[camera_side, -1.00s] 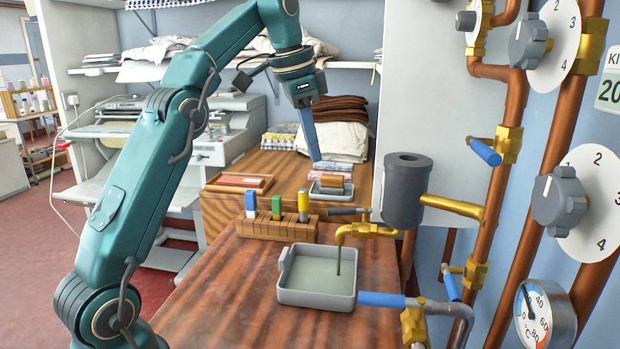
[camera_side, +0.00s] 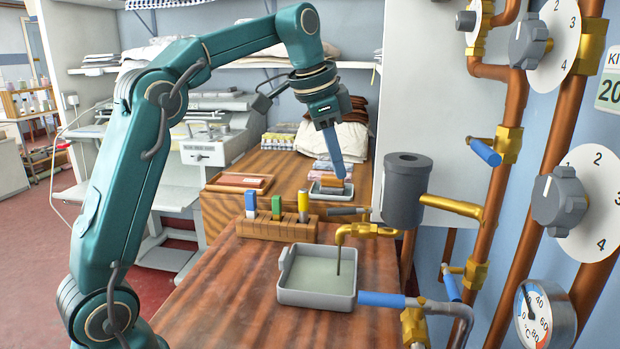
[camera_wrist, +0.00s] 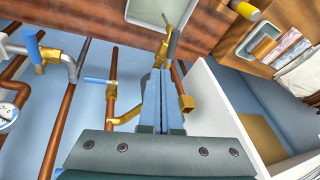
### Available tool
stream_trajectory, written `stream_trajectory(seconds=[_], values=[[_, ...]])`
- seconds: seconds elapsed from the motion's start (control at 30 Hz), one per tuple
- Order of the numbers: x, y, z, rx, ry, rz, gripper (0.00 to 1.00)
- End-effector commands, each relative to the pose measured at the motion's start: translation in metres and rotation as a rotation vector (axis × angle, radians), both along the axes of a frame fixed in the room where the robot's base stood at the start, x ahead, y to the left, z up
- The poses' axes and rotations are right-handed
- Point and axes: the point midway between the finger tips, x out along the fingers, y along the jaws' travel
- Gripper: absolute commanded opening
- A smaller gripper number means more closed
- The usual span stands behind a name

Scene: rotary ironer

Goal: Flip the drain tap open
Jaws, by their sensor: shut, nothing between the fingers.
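A brass tap (camera_side: 366,230) with a downturned spout stands over the grey tray; it looks like the drain tap. A dark grey lever (camera_side: 348,211) lies roughly level just above it, pointing left. In the wrist view the brass tap (camera_wrist: 162,52) and the grey lever (camera_wrist: 172,32) show just beyond my fingertips. My gripper (camera_side: 341,177) is shut and empty, pointing down, above and behind the lever and apart from it. Its closed blue fingers (camera_wrist: 164,74) fill the middle of the wrist view.
The grey tray (camera_side: 316,298) sits on the wooden bench. A wooden block (camera_side: 270,231) with coloured handles is left of the tap. A dark grey cylinder (camera_side: 405,190) stands close on the right. Other blue-handled valves (camera_side: 380,299) and copper pipes crowd the right side.

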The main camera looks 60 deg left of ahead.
Motion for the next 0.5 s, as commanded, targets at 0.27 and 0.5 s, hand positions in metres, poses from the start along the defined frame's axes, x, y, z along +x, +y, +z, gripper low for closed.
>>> stream_trajectory(seconds=[0.27, 0.5], values=[[0.017, 0.001, -0.047, -0.001, 0.008, 0.0, 0.0], [0.026, 0.017, -0.073, 0.0, 0.004, 0.0, 0.0]])
